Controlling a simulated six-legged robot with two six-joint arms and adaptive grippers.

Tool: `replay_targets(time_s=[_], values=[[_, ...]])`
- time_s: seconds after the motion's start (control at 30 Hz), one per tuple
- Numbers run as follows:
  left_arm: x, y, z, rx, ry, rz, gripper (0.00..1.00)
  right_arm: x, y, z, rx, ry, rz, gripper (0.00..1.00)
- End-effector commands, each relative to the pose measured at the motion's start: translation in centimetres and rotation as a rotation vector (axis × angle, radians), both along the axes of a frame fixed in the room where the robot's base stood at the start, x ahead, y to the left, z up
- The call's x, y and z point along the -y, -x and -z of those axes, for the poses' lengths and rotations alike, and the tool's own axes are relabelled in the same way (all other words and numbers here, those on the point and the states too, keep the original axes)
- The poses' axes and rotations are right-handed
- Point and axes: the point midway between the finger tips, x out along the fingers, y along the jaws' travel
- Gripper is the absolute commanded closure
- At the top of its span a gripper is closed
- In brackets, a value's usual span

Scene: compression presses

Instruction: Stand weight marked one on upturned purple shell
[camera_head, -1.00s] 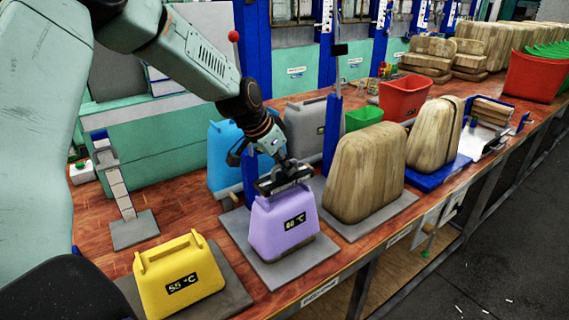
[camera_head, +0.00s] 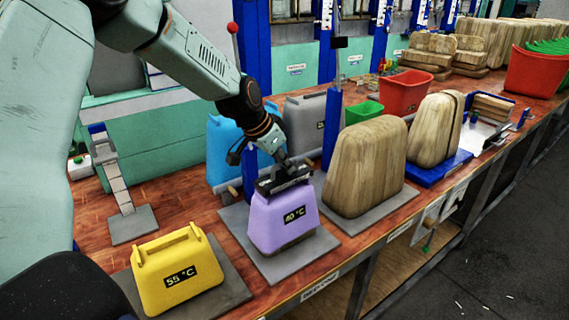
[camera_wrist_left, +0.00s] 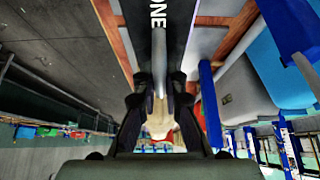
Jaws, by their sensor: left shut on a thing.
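The purple shell (camera_head: 282,222) stands narrow end up on a grey plate (camera_head: 268,268) in the head view; its display reads 40 °C. A dark flat weight (camera_head: 272,185) is at the shell's top and looks to rest on it, though a small gap cannot be ruled out. My left gripper (camera_head: 285,167) comes down from above and is shut on the weight's handle. In the left wrist view the weight (camera_wrist_left: 176,40) bears the word ONE, and its handle lies between the fingers (camera_wrist_left: 160,105). My right gripper is not in view.
A yellow shell (camera_head: 178,285) reading 55 °C stands front left. Blue (camera_head: 224,150) and grey (camera_head: 305,122) shells stand behind. A wooden form (camera_head: 365,170) is close on the right, with a blue press post (camera_head: 332,125) beside it. The bench's front edge is near.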

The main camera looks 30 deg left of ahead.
Motion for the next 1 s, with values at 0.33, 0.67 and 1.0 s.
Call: replay_targets(time_s=[0.33,0.67,1.0], values=[[-0.08,-0.21,0.09,0.008,-0.002,-0.002,1.00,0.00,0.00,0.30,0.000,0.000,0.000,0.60],[-0.08,-0.22,0.43,0.008,-0.002,-0.002,1.00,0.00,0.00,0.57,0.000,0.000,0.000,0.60],[-0.08,-0.21,0.72,0.008,-0.002,-0.002,0.88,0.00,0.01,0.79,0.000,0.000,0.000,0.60]])
